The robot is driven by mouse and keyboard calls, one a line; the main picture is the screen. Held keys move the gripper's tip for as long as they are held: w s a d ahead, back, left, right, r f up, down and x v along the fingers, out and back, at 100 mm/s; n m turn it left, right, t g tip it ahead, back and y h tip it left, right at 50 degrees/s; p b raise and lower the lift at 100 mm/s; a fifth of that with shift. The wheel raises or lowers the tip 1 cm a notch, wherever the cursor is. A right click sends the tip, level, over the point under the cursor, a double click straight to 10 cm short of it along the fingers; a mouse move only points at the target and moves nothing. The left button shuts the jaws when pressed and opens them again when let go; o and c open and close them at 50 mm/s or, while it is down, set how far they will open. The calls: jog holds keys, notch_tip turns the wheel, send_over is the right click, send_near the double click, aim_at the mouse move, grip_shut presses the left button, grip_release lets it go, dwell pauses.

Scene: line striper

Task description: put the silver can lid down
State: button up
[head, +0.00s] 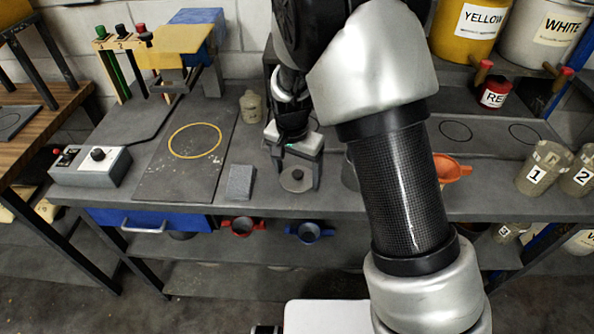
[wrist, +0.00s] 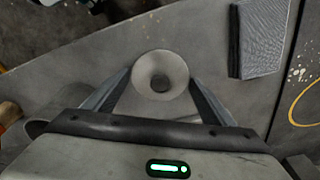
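The silver can lid (head: 297,183) is a small round grey disc with a knob at its middle. It is between the two fingers of my gripper (head: 295,175), low over the front of the grey bench (head: 215,203). In the wrist view the lid (wrist: 147,84) fills the space between the fingertips of my gripper (wrist: 160,80), which meet its rim on both sides. My gripper looks shut on the lid. I cannot tell whether the lid's underside touches the bench top.
A grey block (head: 241,182) lies left of my gripper, also in the wrist view (wrist: 262,38). A beige bottle (head: 251,106) stands behind. A board with a yellow ring (head: 170,152) is further left. A grey cup (head: 349,175) and orange funnel (head: 452,170) are right.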

aim_at(294, 182)
jog(key=shift+o, duration=1)
jog(key=shift+r, duration=0.3)
jog(key=s+d+r+n+t+y+p, duration=0.1)
jog(key=s+d+r, duration=0.15)
jog(key=r, duration=0.65)
jog(key=s+d+r, duration=0.2)
jog(key=s+r, duration=0.1)
jog(key=r, duration=0.7)
jog(key=s+d+r+n+t, duration=0.1)
jog(key=s+d+r+n, duration=0.1)
jog(key=s+d, duration=0.3)
jog(key=s+d+r+n+t, duration=0.2)
jog(key=s+d+r, duration=0.2)
jog(key=s, duration=0.8)
jog(key=shift+s+d+r, duration=0.15)
jog(key=shift+d+r, duration=0.2)
jog(key=shift+d, duration=0.15)
